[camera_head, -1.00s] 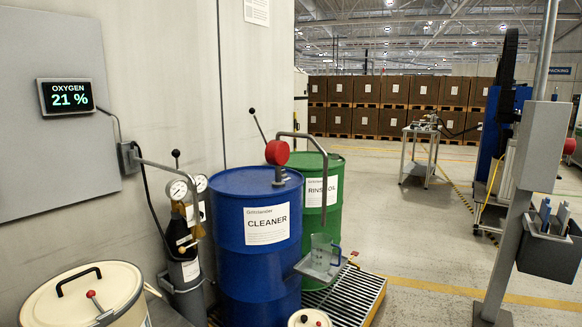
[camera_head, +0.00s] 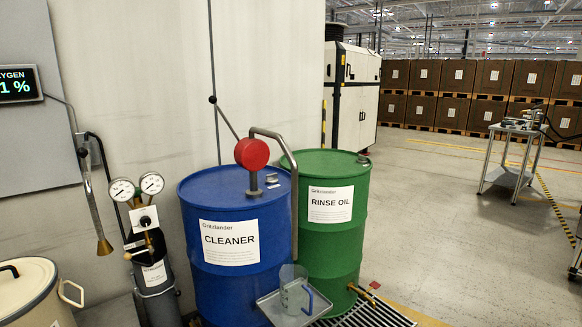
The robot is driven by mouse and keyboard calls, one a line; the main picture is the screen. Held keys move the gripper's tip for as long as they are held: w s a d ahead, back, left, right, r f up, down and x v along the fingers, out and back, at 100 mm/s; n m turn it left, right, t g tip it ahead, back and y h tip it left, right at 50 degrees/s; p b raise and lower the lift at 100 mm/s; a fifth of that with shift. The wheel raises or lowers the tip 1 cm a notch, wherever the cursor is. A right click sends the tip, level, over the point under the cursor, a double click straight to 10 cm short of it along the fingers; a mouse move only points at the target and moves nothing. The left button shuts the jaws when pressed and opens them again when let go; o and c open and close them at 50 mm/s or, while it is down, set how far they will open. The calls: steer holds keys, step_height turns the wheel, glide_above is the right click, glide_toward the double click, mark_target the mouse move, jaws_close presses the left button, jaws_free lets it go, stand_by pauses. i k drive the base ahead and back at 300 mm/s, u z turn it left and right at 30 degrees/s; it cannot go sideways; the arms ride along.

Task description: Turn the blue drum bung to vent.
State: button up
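The blue drum (camera_head: 238,225) labelled CLEANER stands upright left of centre. A hand pump with a round red body (camera_head: 252,154), a thin lever and a bent grey spout pipe rises from its lid. A small pale fitting (camera_head: 272,179) sits on the lid right of the pump's base; it may be the bung, but it is too small to tell how it is turned. My gripper is not in view.
A green RINSE OIL drum (camera_head: 330,225) stands close behind on the right. A tray (camera_head: 268,306) with a clear blue-handled jug (camera_head: 292,290) sits before the blue drum. A gas cylinder with gauges (camera_head: 152,275) and a cream container (camera_head: 30,290) are left. Open floor lies right.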

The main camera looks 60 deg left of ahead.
mark_target(272, 179)
steer(key=u, duration=0.3)
steer(key=i, duration=1.35)
steer(key=u, duration=1.55)
steer(key=i, duration=0.8)
steer(key=u, duration=0.9)
